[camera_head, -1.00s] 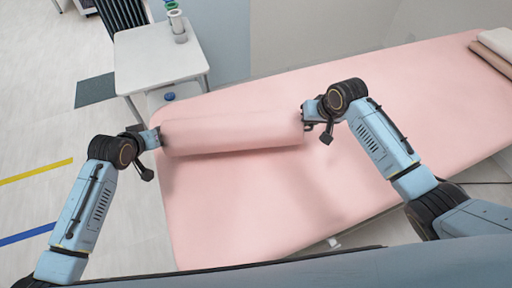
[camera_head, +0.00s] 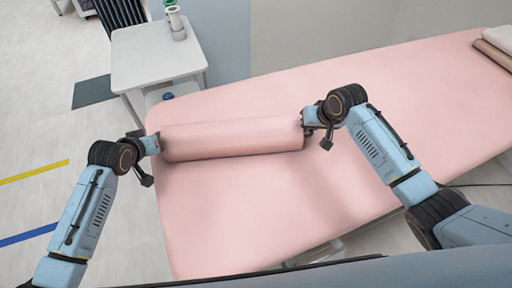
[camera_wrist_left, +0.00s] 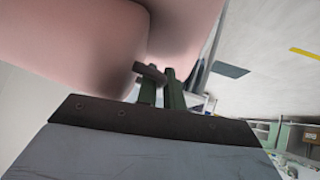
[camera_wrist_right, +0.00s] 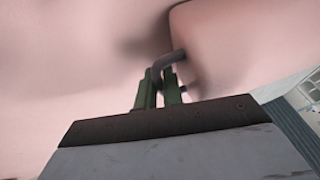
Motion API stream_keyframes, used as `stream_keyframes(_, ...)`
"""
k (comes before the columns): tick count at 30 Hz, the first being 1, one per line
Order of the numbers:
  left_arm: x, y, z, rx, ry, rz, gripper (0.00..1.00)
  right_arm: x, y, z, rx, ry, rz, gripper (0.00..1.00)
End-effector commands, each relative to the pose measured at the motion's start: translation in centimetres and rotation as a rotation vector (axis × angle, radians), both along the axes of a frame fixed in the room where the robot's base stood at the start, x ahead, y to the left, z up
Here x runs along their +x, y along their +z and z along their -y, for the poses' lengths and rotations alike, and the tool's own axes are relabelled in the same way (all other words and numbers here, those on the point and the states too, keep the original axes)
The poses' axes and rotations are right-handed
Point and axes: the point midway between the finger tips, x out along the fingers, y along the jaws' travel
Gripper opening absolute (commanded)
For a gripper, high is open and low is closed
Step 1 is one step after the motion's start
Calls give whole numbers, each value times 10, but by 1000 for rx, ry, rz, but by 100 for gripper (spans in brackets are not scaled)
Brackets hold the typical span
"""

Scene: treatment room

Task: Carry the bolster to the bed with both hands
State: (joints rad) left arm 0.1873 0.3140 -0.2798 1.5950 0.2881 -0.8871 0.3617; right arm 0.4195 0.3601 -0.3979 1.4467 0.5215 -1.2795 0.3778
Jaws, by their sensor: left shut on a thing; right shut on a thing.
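The bolster (camera_head: 232,138) is a long pink roll lying crosswise over the left part of the pink bed (camera_head: 250,225). Whether it touches the bed top or hangs just above it, I cannot tell. My left gripper (camera_head: 156,142) is at its left end and my right gripper (camera_head: 306,118) at its right end. In the left wrist view the fingers (camera_wrist_left: 161,88) are shut on a small dark handle (camera_wrist_left: 149,72) at the bolster's end. In the right wrist view the fingers (camera_wrist_right: 158,90) are shut on a similar grey handle (camera_wrist_right: 168,63).
A white side table (camera_head: 155,55) with small containers (camera_head: 175,20) stands behind the bed's left end. Folded towels (camera_head: 492,48) lie at the bed's far right. The bed is bare right of the bolster and in front of it. Open floor lies at left.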

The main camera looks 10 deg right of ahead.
Motion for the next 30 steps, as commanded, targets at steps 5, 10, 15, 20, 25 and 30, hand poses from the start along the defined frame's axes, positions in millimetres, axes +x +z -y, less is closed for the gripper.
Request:
stream_keyframes(5, 0, 0, 1, -1, -2, 0, 30, 0, 1, 0, 1, 0, 1, 30)
stream_keyframes(10, 0, 0, 2, -2, -2, 0, 31, 0, 1, -1, 4, 1, 1, 30)
stream_keyframes(15, 0, 1, 3, -4, -4, 2, 48, 0, 1, -3, 5, 3, 2, 30)
stream_keyframes(20, 0, 1, 5, -8, -6, 2, 63, 0, 1, -5, 8, 5, 2, 30)
stream_keyframes(25, 0, 1, 7, -12, -9, 3, 63, 0, 1, -7, 12, 8, 2, 30)
stream_keyframes(30, 0, 2, 7, -12, -9, 4, 63, -1, 1, -7, 11, 10, 1, 30)
